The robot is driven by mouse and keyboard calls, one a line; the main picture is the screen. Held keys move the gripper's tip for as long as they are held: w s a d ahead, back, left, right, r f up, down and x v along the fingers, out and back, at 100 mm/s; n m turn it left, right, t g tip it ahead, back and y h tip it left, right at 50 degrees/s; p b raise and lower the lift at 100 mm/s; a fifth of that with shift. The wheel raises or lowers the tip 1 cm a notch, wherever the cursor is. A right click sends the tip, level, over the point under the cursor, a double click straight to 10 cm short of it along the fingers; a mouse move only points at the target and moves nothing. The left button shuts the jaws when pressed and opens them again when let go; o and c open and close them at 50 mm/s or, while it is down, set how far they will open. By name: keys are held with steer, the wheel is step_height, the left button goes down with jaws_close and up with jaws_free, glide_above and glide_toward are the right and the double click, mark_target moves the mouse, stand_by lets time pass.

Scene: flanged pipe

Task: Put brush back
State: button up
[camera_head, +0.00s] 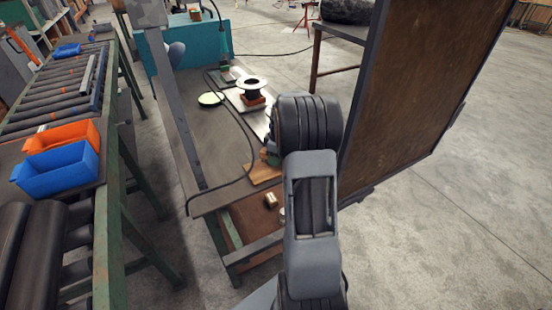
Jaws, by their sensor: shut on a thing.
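My arm (312,205) rises from the bottom of the head view and reaches over the workbench. Its dark rounded joint hides what lies behind it. My gripper is not visible, so what its jaws hold cannot be seen. I cannot make out a brush for certain. A flanged pipe piece (252,84) with a pale round flange stands on an orange-brown base on the bench. A flat wooden piece (262,174) lies near the bench's front right, partly hidden by my arm. A small dark object touches or overlaps it, too unclear to name.
A brown panel (430,80) stands close on the right. A roller conveyor with orange (62,137) and blue (57,172) bins is left.

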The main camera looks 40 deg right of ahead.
steer(key=shift+f, duration=0.5)
steer(key=shift+f, duration=0.15)
steer(key=o, duration=0.8)
steer(key=shift+o, duration=0.2)
